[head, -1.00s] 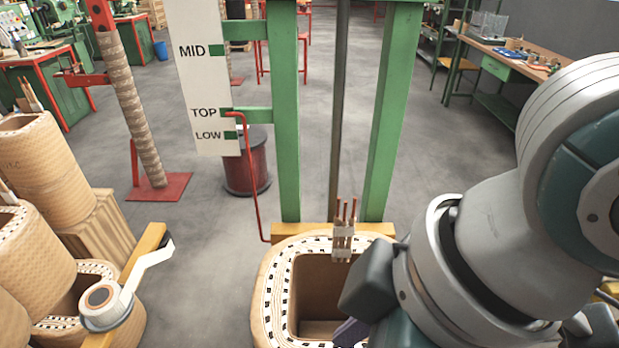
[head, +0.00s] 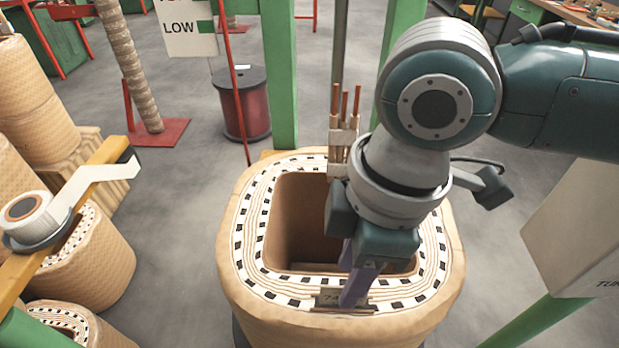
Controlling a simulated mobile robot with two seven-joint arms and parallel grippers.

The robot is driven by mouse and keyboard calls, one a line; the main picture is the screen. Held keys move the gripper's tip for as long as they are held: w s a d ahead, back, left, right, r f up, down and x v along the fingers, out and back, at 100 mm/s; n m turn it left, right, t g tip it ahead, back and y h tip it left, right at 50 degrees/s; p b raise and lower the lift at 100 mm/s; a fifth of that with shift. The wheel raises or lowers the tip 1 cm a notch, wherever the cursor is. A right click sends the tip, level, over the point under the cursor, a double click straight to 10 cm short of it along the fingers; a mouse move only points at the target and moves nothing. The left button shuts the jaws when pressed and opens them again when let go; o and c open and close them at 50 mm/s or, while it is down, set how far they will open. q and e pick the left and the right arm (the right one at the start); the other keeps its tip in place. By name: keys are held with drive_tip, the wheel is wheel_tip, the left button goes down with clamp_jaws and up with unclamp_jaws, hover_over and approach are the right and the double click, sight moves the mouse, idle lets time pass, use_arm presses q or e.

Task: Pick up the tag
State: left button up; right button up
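The tag (head: 329,298) is a small dark grey plate with partly readable figures. It lies at the front rim of the large paper-wrapped coil (head: 240,265) in the middle of the head view. My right gripper (head: 351,283) points down over this front rim, its two purple fingers apart. The nearer finger overlaps the right part of the tag and hides some of it. The other finger is farther back, over the coil's square opening. I cannot tell whether either finger touches the tag. My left gripper is not in view.
Copper leads (head: 345,103) stand up at the coil's back rim. A tape roll (head: 27,212) sits by a yellow bar (head: 98,160) on the left, above smaller coils. A red spool (head: 246,110) and green posts (head: 279,70) stand behind. A pale box (head: 575,230) is at right.

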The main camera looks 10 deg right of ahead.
sight(329, 295)
drive_tip(key=f, duration=0.4)
drive_tip(key=shift+a+f+b, duration=0.1)
drive_tip(key=shift+a+b, duration=0.1)
drive_tip(key=shift+b, duration=0.2)
clamp_jaws()
